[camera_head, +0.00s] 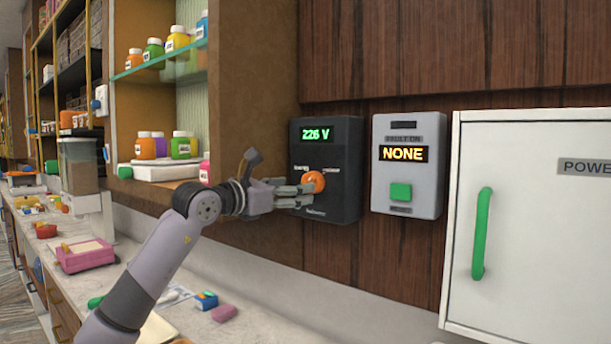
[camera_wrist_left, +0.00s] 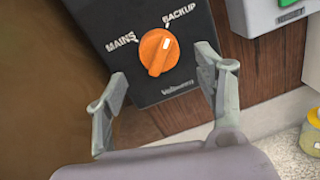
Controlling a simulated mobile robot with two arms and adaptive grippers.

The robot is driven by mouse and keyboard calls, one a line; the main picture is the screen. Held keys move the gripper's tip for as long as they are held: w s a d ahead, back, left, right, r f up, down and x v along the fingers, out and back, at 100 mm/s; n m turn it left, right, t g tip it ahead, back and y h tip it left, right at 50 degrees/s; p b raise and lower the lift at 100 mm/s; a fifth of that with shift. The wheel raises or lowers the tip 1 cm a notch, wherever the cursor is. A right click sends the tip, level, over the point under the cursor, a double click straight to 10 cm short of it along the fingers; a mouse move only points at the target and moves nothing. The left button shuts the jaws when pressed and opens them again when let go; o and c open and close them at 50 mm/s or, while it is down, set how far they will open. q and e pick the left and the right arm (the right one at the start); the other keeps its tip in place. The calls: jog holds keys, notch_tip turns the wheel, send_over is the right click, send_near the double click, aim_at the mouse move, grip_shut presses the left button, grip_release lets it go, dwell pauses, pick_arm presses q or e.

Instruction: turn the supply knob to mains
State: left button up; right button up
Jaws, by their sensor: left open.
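The supply knob (camera_head: 314,181) is an orange dial on a dark panel (camera_head: 347,152) whose green display reads 226 V. In the left wrist view the knob (camera_wrist_left: 159,52) sits between the labels MAINS at its left and BACKUP at its upper right. Its white mark points up and slightly right, toward BACKUP. My left gripper (camera_head: 306,193) is at the panel, in front of the knob. In the left wrist view my left gripper (camera_wrist_left: 165,72) is open, with one finger on each side of the knob and visible gaps to it. My right gripper is not in view.
A grey box (camera_head: 435,170) reading NONE, with a green button, is right of the panel. A white cabinet (camera_head: 530,240) with a green handle stands further right. Shelves with jars (camera_head: 153,49) are left. The counter below holds a pink tray (camera_head: 88,262) and small items.

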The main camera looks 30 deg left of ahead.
pick_arm(q)
jog(key=w, duration=0.1)
jog(key=w+p, duration=0.1)
jog(key=w, duration=0.3)
jog(key=shift+d, duration=0.35)
jog(key=shift+c, duration=0.5)
jog(key=c, duration=1.1)
